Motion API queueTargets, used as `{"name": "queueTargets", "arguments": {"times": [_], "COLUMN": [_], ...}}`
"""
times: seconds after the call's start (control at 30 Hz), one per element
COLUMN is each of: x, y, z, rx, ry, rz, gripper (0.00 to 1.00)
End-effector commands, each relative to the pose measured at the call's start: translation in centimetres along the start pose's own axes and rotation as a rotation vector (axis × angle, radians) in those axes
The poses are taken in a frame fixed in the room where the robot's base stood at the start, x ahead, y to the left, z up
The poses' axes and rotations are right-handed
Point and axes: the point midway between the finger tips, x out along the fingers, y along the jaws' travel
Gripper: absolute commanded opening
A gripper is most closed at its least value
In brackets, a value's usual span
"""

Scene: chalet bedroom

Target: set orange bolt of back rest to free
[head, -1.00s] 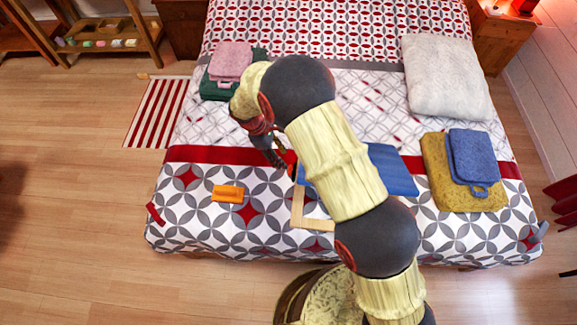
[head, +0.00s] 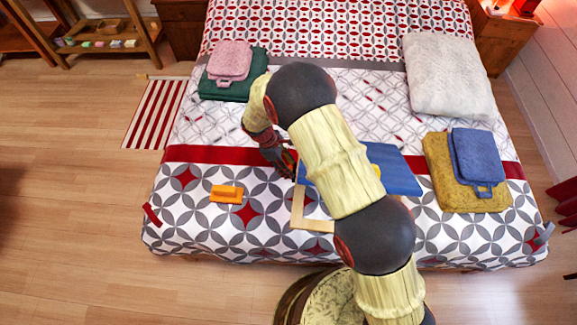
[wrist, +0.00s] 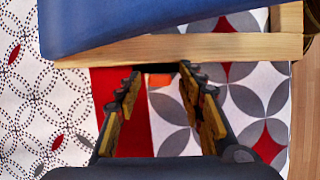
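The back rest lies on the bed, with a blue panel (head: 398,172) and a pale wooden frame (head: 312,224). My arm covers its middle in the head view. In the wrist view, the blue panel (wrist: 130,20) and a wooden bar (wrist: 190,47) cross the top. A small orange piece, likely the orange bolt (wrist: 160,80), shows just below that bar, between my fingertips. My gripper (wrist: 160,76) is open, its two fingers on either side of the orange piece; contact cannot be told. In the head view my gripper (head: 284,161) is at the frame's left side.
An orange block-like object (head: 227,194) lies on the bed to the left. Folded yellow (head: 470,198) and blue (head: 472,155) cloths lie at right, pink (head: 229,60) and green (head: 230,90) ones at upper left. A white pillow (head: 445,75) lies at upper right.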

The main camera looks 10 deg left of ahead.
Motion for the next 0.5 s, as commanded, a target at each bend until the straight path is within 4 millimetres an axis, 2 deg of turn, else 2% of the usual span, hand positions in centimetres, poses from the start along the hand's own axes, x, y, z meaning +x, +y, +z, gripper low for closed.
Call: {"name": "queueTargets", "arguments": {"times": [0.5], "x": [-0.01], "y": [0.00], "z": [-0.01], "rx": [0.000], "ry": [0.000], "rz": [0.000], "gripper": [0.07]}}
